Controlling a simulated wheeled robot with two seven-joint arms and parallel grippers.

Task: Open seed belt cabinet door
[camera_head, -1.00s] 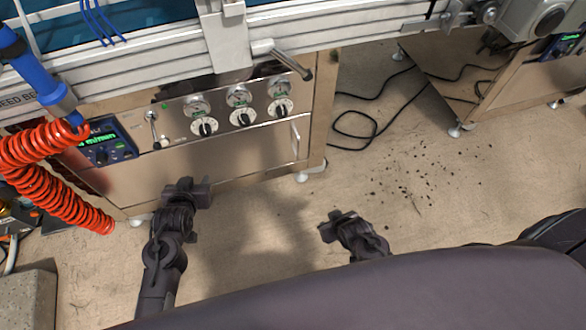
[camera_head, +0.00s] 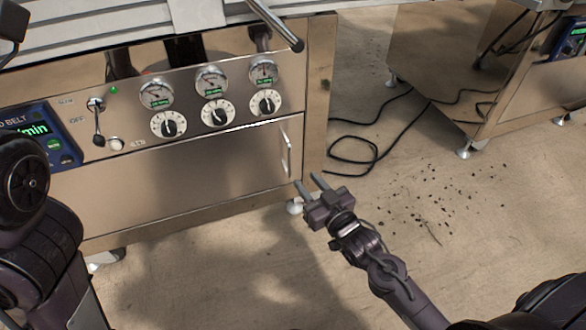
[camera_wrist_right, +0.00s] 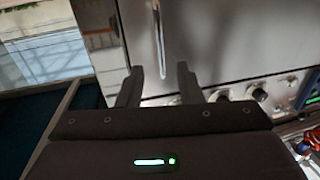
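The seed belt cabinet is a stainless steel box with a shut door (camera_head: 180,170) under its control panel. A slim vertical handle (camera_head: 286,150) stands at the door's right end. My right gripper (camera_head: 311,183) is open and empty, just below and right of the handle in the head view, with both fingers pointing toward the cabinet. In the right wrist view the handle (camera_wrist_right: 158,40) lines up between the two open fingers (camera_wrist_right: 159,68); I cannot tell whether it reaches between them. My left arm (camera_head: 40,225) is at the left edge; its gripper is not visible.
The panel (camera_head: 190,100) above the door carries gauges, knobs and a toggle switch. A metal lever (camera_head: 275,25) juts out above it. Black cable (camera_head: 355,150) and dark crumbs (camera_head: 440,205) lie on the floor to the right. Another steel cabinet (camera_head: 455,65) stands at the right.

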